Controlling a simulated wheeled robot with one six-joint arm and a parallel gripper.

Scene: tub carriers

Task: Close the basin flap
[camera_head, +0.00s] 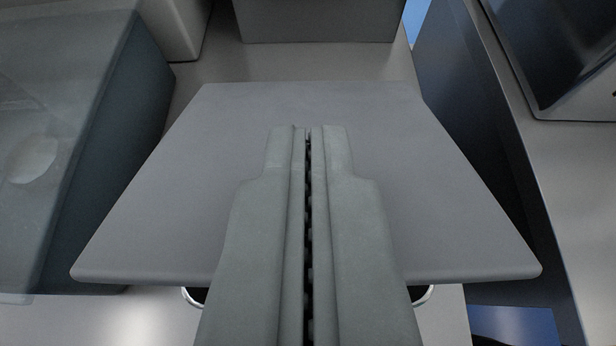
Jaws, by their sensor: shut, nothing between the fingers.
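A flat grey panel (160,225), which looks like the basin flap, fills the middle of the view. Its near edge is wider in the picture and its far edge narrower. My gripper (309,130) is in front of the panel, with its two fingers side by side, shut and empty. Its fingers hide the panel's middle; whether they touch it I cannot tell. Below the panel's near edge, bits of a shiny curved rim (424,297) with dark inside show on both sides of my gripper. They may belong to the basin, most of which is hidden.
A translucent box-like body (75,150) stands close on the left. A dark blue side wall (465,120) and a light grey surface (580,190) with a dark glossy unit (560,50) are on the right. A grey block (318,20) stands behind the panel.

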